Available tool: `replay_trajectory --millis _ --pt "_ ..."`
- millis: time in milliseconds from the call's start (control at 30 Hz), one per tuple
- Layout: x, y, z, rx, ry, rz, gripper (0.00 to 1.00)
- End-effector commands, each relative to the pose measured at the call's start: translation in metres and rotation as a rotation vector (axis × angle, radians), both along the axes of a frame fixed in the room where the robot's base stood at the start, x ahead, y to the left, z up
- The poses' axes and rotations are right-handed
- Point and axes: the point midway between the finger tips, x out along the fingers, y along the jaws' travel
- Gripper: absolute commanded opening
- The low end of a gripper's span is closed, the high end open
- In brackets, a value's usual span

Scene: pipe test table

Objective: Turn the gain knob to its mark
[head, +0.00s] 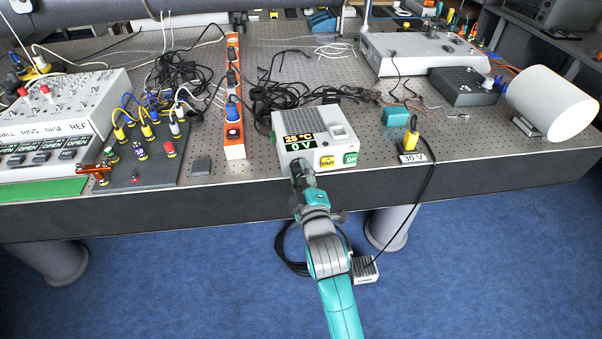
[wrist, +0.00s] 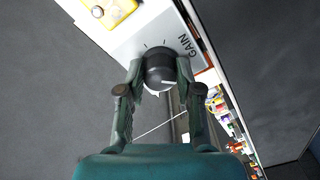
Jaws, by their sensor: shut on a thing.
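The gain knob (wrist: 160,66) is a round black knob on the pale front face of a small box (head: 318,128). In the wrist view the word GAIN is printed to its right, and short dark tick marks show on the panel above it. A light pointer line shows on the knob's lower right, away from those ticks. My gripper (wrist: 160,74) has one finger on each side of the knob and is shut on it. In the head view my gripper (head: 299,172) meets the box's front at its lower left and hides the knob.
The box's display (head: 298,142) reads 25 °C and 0 V. A yellow button (head: 327,161) and a green ON button (head: 350,158) sit right of my gripper. An orange power strip (head: 233,100) stands to the left, and a 30 V adapter (head: 411,143) to the right.

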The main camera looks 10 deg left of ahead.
Motion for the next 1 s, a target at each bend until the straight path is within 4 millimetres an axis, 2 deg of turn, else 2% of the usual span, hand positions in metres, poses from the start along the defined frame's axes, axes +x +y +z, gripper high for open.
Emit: replay_trajectory --millis 300,333,400,767,867,1000 --pt "0.000 0.000 -0.001 -0.002 0.000 0.001 0.00" --pt "0.000 0.000 -0.001 -0.002 0.000 0.001 0.42" --pt "0.000 0.000 -0.001 -0.001 0.000 0.001 0.59" --pt "-0.002 -0.001 0.000 0.000 0.000 0.000 0.60" --pt "-0.009 -0.003 -0.002 -0.001 0.002 0.000 0.60" --pt "-0.029 -0.011 -0.002 -0.001 0.002 0.000 0.60"
